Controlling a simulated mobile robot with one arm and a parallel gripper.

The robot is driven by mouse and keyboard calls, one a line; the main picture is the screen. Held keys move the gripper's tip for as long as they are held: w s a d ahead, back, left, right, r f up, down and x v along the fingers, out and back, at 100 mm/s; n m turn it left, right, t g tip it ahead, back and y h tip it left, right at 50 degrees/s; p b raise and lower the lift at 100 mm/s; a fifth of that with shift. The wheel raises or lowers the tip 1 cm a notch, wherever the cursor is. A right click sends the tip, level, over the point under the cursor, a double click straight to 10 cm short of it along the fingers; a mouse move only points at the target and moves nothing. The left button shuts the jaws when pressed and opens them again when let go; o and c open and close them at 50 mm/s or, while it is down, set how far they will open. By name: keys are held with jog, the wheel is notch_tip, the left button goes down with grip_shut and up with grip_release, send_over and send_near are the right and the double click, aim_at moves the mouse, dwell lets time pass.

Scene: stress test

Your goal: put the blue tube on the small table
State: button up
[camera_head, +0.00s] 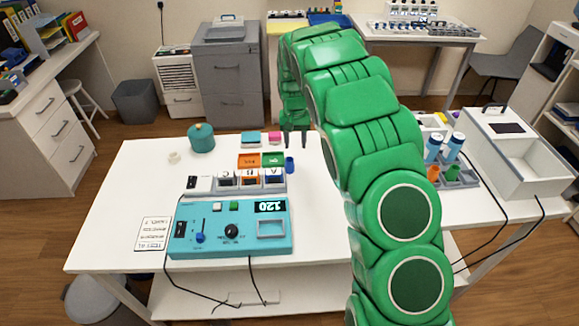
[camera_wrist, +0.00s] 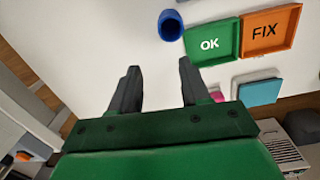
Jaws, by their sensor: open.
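A small dark blue tube (camera_head: 290,165) stands on the white table beside the green OK tray (camera_head: 273,159). The wrist view shows the blue tube (camera_wrist: 171,25) at the top, its hollow end visible. My gripper (camera_head: 295,140) points down just behind the tube in the head view. In the wrist view my gripper (camera_wrist: 158,72) is open, with nothing between its fingers and the tube beyond the fingertips. Two blue-capped tubes (camera_head: 455,143) stand in a rack (camera_head: 458,180) at the right. I cannot tell which surface is the small table.
The orange FIX tray (camera_wrist: 271,29) adjoins the OK tray. Lettered bins (camera_head: 250,180) and a teal device (camera_head: 225,230) with cables stand in front. A teal pot (camera_head: 201,138) is at back left; a white box (camera_head: 520,145) is at right.

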aim_at(289, 164)
jog(key=shift+s+a+m+g+y, duration=0.3)
jog(key=shift+s+a+m+g, duration=0.15)
jog(key=shift+s+a, duration=0.65)
notch_tip(289, 164, down, 2)
jog(key=shift+f, duration=0.1)
jog(key=shift+s+f, duration=0.25)
jog(key=shift+f, duration=0.6)
jog(key=shift+s+f, duration=0.2)
jog(key=shift+f, duration=0.65)
jog(key=shift+s+f, duration=0.25)
jog(key=shift+f, duration=0.6)
jog(key=c, duration=0.8)
jog(key=shift+c, duration=0.2)
jog(key=shift+r, duration=0.1)
